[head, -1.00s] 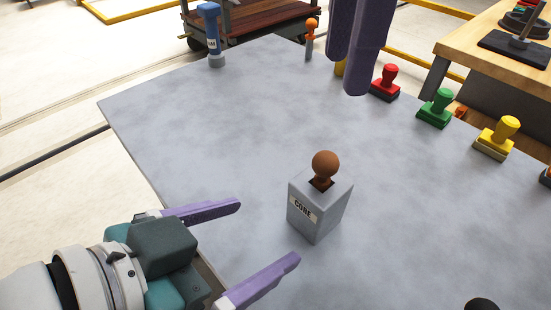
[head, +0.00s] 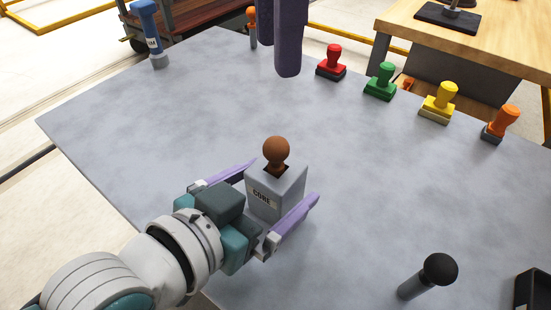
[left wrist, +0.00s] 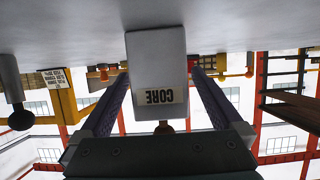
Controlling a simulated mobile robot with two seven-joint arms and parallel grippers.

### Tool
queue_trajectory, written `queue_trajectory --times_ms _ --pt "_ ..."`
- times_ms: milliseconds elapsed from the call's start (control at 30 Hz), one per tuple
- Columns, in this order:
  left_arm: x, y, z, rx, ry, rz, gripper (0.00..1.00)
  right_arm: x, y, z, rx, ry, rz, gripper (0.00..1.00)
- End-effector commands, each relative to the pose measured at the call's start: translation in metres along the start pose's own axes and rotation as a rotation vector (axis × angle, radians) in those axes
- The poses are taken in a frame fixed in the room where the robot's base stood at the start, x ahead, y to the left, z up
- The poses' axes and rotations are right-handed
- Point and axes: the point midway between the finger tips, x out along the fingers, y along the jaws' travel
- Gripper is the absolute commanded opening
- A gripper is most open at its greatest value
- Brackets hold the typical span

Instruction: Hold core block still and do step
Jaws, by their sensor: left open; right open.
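The core block (head: 262,203) is a grey box labelled CORE with a brown ball-topped peg (head: 276,150) in its top opening. It stands upright on the grey table. My left gripper (head: 285,179) is open, with one purple finger on each side of the block. In the left wrist view the block (left wrist: 157,65) appears upside down between the two fingers, with apparent gaps beside it. I cannot tell whether either finger touches it. My right gripper (head: 277,58) is open and empty at the top of the head view, above the table; its fingers overlap in the picture.
Red (head: 331,62), green (head: 380,82), yellow (head: 438,103) and orange (head: 500,124) stamps line the table's right side. A blue-handled tool (head: 148,35) and a small orange-topped peg (head: 252,28) stand at the back. A black-knobbed peg (head: 430,275) is front right. The table between is clear.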

Motion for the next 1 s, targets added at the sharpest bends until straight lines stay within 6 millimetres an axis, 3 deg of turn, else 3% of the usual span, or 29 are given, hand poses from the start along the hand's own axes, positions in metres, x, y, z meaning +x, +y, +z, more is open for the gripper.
queue_trajectory --times_ms 367,1000 --pt "0.0061 0.0004 -0.0004 0.0 0.001 0.001 1.0 0.0 0.0 0.0001 0.0 0.0 0.0 0.5" --pt "0.0058 0.0002 -0.0003 0.0 0.0 0.0 0.29 0.0 0.0 0.0 0.0 0.0 0.0 0.5"
